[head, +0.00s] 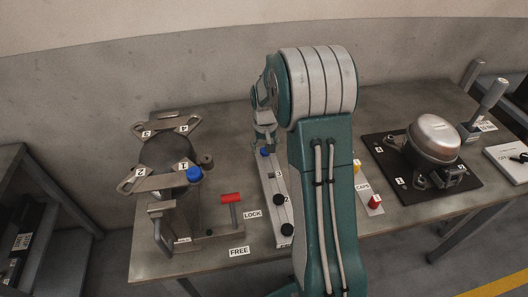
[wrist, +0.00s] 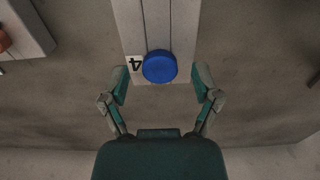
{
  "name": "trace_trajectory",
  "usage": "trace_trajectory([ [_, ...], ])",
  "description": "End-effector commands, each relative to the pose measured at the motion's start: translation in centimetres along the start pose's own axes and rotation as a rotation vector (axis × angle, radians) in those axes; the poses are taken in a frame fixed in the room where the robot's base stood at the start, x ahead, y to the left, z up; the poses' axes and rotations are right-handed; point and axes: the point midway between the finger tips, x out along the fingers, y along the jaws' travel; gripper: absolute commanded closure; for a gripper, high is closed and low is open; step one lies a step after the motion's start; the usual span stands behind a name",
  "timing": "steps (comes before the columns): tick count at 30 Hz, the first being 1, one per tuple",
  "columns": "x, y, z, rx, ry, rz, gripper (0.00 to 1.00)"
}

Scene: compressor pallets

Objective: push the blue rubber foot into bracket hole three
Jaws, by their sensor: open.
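A blue rubber foot (wrist: 160,67) sits on a pale rack strip (wrist: 130,15) beside label 4. It also shows in the head view (head: 265,152) at the strip's far end. My gripper (wrist: 161,72) is open, with its fingers apart on either side of the foot in the wrist view; I cannot tell its height above it. In the head view my arm partly hides the gripper. The bracket (head: 158,184) is at the left, with numbered arms around a dark round body. Another blue foot (head: 194,174) sits on its arm by label 1. The far left arm's label (head: 147,133) is hard to read.
Black feet (head: 280,199) sit on the strip's nearer part. A red-handled lever (head: 232,198) stands between bracket and strip, near LOCK and FREE labels. Right of my arm are a caps strip (head: 362,187) and a silver compressor (head: 433,138) on a black plate.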

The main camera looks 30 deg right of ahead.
Motion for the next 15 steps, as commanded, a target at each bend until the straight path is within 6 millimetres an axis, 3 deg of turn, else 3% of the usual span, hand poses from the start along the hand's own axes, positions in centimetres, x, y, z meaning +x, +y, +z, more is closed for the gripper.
trace_trajectory([
  [8,-0.01,0.00,0.00,0.000,0.000,0.000,0.20],
  [13,-0.01,0.00,0.00,0.000,0.000,0.000,0.91],
  [14,0.00,0.00,0.00,0.000,0.000,0.000,1.00],
  [15,0.02,0.00,-0.01,0.000,0.000,0.000,1.00],
])
